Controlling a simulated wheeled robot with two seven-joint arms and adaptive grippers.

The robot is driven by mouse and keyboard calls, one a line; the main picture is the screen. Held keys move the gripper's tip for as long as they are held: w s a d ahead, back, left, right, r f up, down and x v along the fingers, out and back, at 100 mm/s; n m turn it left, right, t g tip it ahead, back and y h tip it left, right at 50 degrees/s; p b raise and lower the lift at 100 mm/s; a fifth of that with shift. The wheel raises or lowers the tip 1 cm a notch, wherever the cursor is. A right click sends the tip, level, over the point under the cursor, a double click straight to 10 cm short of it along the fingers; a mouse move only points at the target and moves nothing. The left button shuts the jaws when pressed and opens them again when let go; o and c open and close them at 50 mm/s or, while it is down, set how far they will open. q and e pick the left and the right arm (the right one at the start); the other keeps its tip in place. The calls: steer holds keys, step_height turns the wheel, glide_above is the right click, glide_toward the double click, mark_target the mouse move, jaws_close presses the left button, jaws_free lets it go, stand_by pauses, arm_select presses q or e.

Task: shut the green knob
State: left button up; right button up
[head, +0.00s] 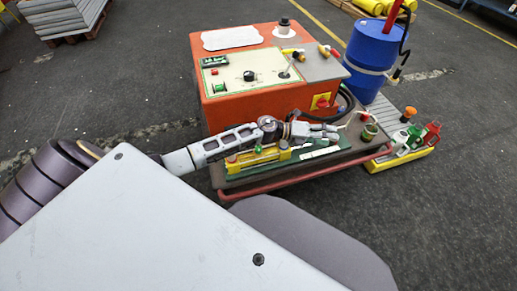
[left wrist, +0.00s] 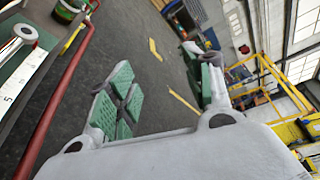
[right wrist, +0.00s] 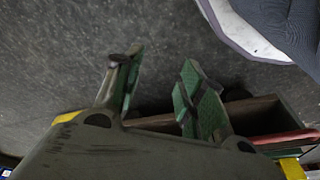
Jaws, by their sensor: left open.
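A small green knob (head: 258,149) shows on the yellow block at the front of the machine. Another green part (head: 219,88) is on the orange box's control panel, and I cannot tell which one the task means. My left gripper (head: 336,131) is open and empty, reaching over the front tray to the right of the green knob on the yellow block. In the left wrist view its green-padded fingers (left wrist: 163,85) are apart over the floor. My right gripper (right wrist: 160,72) is open and empty in the right wrist view; the head view does not show it.
The orange control box (head: 290,107) stands behind the tray. A red rail (head: 290,183) runs along the tray's front. A green cup-like part (head: 370,132) is at the tray's right end. A blue drum (head: 371,55) and a yellow rack (head: 407,158) stand to the right.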

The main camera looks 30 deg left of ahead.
arm_select(q)
steer(key=s+a+f+m+g+y+b, duration=0.45)
steer(key=a+m+g, duration=0.2)
steer(key=m, duration=0.45)
steer(key=s+a+m+g+y+b, duration=0.1)
steer(key=a+y, duration=0.8)
steer(key=a, duration=0.9)
steer(key=shift+s+a+f+m+g+y+b, duration=0.2)
steer(key=shift+s+a+m+g+y+b, duration=0.3)
steer(key=shift+m, duration=0.6)
arm_select(e)
step_height(320, 180, up, 7)
steer(key=a, duration=0.1)
steer(key=shift+s+a+y, duration=0.2)
steer(key=shift+a+y, duration=0.1)
steer(key=shift+a, duration=0.1)
arm_select(q)
steer(key=shift+w+d+f, duration=0.1)
steer(key=shift+d, duration=0.05)
